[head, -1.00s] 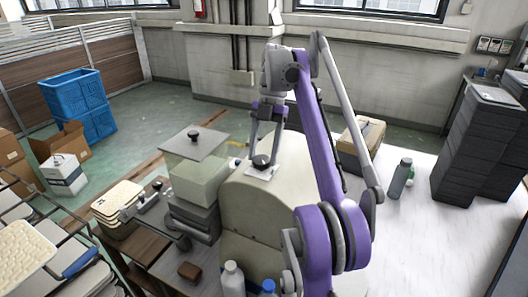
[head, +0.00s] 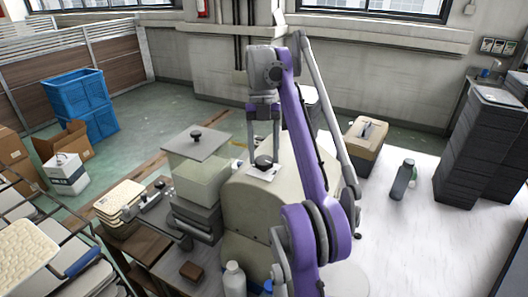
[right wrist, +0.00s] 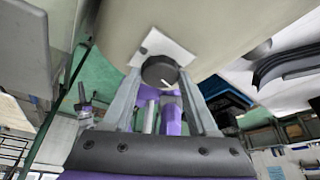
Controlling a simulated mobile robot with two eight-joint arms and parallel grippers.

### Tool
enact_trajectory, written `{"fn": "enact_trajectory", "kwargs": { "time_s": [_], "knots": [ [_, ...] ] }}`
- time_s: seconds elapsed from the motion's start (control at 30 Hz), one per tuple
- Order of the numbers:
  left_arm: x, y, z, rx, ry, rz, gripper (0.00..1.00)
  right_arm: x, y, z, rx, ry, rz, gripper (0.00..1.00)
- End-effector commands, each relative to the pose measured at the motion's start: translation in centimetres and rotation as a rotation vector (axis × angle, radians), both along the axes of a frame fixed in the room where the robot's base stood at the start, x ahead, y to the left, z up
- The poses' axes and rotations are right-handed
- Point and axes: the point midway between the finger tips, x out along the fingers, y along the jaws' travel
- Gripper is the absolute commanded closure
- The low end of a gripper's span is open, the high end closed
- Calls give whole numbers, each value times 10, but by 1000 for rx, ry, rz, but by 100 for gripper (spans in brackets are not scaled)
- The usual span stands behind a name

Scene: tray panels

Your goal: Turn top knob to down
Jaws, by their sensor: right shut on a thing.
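A dark round knob (head: 264,161) sits on a small white plate (head: 257,174) on top of a beige rounded machine (head: 245,215). My right gripper (head: 264,152) comes down from above and is shut on this knob, its two fingers on either side. In the right wrist view, the knob (right wrist: 160,72) lies between the fingertips (right wrist: 160,76), and its short white mark points to the lower right. The white plate (right wrist: 176,46) shows behind it. My left gripper is not in view.
Another dark knob (head: 196,134) stands on a grey panel (head: 212,146) over a pale box to the left. A beige box (head: 362,150), a grey bottle (head: 402,178) and stacked dark trays (head: 470,150) are to the right. A white bottle (head: 233,280) stands near the front.

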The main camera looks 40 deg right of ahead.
Motion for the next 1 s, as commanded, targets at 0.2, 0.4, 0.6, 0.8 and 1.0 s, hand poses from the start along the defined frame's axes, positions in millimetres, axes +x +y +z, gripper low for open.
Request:
{"fn": "enact_trajectory", "kwargs": {
  "time_s": [0.2, 0.4, 0.6, 0.8, 1.0],
  "knots": [
    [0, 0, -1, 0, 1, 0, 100, 0, 0, -1, 0, 0, 1, 97],
    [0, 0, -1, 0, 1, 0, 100, 0, 0, -1, 0, 0, 1, 25],
    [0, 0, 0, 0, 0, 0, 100, 0, 0, -1, 0, 0, 0, 11],
    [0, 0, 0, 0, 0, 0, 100, 0, 0, 0, 0, 0, 0, 11],
    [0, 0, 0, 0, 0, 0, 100, 0, 0, 0, 0, 0, -12, 11]
  ]
}}
